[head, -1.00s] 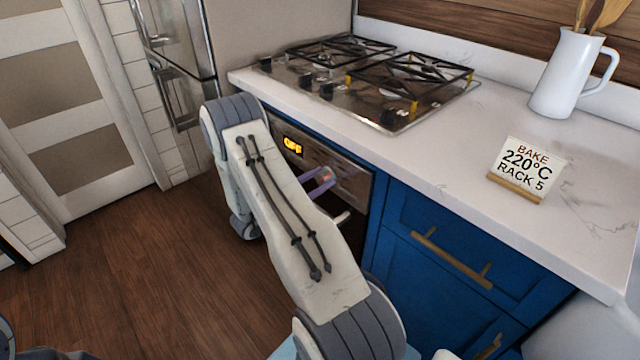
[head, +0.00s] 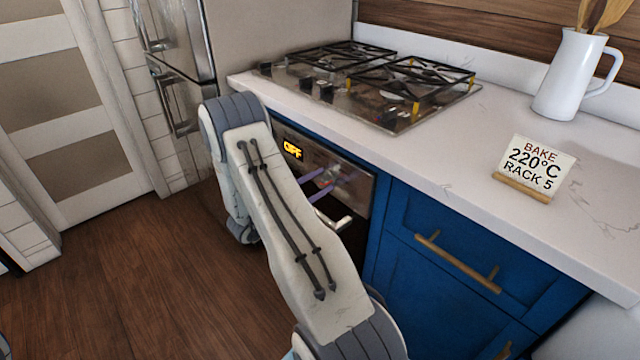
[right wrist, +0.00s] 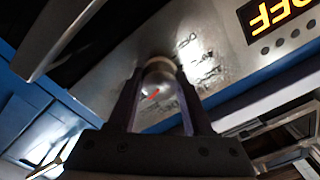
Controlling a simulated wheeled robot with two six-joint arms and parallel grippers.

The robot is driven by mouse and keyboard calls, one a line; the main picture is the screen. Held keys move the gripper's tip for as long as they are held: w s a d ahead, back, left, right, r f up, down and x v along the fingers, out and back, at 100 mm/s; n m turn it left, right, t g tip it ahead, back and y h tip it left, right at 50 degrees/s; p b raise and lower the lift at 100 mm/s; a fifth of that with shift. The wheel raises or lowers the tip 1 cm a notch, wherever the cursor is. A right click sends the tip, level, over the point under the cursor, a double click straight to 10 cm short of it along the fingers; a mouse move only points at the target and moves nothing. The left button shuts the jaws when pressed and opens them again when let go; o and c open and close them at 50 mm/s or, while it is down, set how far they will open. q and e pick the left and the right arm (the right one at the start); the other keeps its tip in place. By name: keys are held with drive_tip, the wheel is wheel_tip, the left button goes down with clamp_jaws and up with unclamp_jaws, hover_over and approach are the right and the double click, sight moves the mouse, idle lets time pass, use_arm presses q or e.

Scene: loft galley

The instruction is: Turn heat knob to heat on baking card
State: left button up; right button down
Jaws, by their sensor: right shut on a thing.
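The baking card (head: 540,167) stands on the counter in a wooden holder and reads "BAKE 220°C RACK 5". The oven's control panel (head: 358,183) has a lit display (head: 292,149) reading "OFF"; the display also shows upside down in the right wrist view (right wrist: 272,14). My right gripper (head: 328,184) is at the panel, partly hidden behind my right arm in the head view. In the right wrist view its two fingers (right wrist: 160,95) are shut on the round metal heat knob (right wrist: 159,82), which has a red mark. Dial markings (right wrist: 200,62) beside it are too blurred to read. My left gripper is out of view.
A gas cooktop (head: 385,122) sits in the white counter above the oven. A bar handle (head: 343,222) is just below the panel. Blue drawers (head: 480,235) are to the right. A white jug (head: 568,80) stands at the counter's back. Wooden floor (head: 150,270) at left is clear.

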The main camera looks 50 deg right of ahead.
drive_tip(key=shift+a+f, duration=0.1)
drive_tip(key=shift+c, duration=1.6)
unclamp_jaws()
drive_tip(key=w+a, duration=0.1)
drive_tip(key=a, duration=0.9)
drive_tip(key=shift+a, duration=0.2)
drive_tip(key=shift+w, duration=0.15)
